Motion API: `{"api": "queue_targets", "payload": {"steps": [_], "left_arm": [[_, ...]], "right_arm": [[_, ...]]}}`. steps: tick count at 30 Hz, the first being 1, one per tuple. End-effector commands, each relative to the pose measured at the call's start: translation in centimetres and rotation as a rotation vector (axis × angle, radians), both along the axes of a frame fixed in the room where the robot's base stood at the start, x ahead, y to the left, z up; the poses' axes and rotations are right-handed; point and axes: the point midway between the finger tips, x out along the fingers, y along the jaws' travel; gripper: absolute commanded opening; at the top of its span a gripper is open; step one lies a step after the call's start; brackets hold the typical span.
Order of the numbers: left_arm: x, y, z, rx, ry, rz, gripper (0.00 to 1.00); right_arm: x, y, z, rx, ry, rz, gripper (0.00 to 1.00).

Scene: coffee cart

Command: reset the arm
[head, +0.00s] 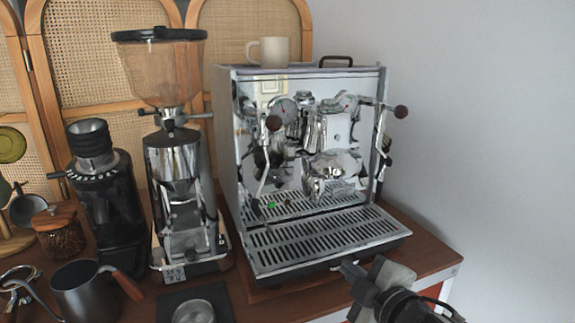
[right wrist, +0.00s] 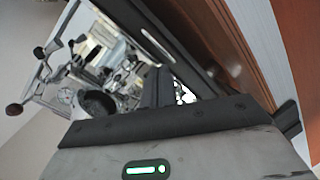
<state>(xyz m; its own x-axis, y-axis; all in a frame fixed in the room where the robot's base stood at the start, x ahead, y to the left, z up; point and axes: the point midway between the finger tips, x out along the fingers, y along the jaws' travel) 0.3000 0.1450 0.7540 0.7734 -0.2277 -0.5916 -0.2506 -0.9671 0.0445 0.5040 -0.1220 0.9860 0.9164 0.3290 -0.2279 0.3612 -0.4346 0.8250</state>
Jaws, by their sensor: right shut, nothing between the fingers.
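My right gripper (head: 352,272) is at the lower right of the head view, just in front of the espresso machine's drip tray (head: 315,241). It is shut and holds nothing. In the right wrist view its dark fingers (right wrist: 158,88) stick up past the wide black edge of the gripper body, with the machine behind them. The silver espresso machine (head: 228,140) stands at the back of the cart, seen tilted in the right wrist view. I cannot tell whether the gripper touches the tray. My left gripper is not in view.
A tall grinder (head: 172,160) and a black grinder (head: 108,200) stand left of the machine. A gooseneck kettle (head: 82,292) and a small metal cup (head: 194,312) are in front. A beige mug (head: 272,52) sits on the machine. The wall (head: 500,120) is on the right.

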Motion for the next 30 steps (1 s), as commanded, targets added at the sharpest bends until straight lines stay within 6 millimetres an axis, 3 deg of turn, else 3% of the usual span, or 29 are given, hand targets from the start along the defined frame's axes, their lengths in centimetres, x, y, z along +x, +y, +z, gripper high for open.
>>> {"api": "queue_targets", "payload": {"steps": [1,5,9,15,18,21,30], "left_arm": [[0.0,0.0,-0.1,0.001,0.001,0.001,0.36],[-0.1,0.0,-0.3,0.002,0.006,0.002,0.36],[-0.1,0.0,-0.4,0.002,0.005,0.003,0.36],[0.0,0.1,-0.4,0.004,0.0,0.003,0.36],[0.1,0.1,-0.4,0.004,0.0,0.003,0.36],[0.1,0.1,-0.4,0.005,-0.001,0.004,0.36],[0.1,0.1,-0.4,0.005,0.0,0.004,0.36]], "right_arm": [[-1.5,0.7,-2.9,0.097,0.083,-0.009,0.0],[-4.9,1.4,-8.5,0.312,0.245,-0.065,0.0],[-10.0,0.8,-14.9,0.538,0.424,-0.195,0.0],[-17.2,-1.3,-21.4,0.747,0.595,-0.411,0.0],[-19.5,-2.1,-23.0,0.793,0.635,-0.478,0.0],[-20.4,-2.5,-23.6,0.811,0.649,-0.507,0.0],[-20.5,-2.5,-23.6,0.811,0.65,-0.509,0.0]]}}
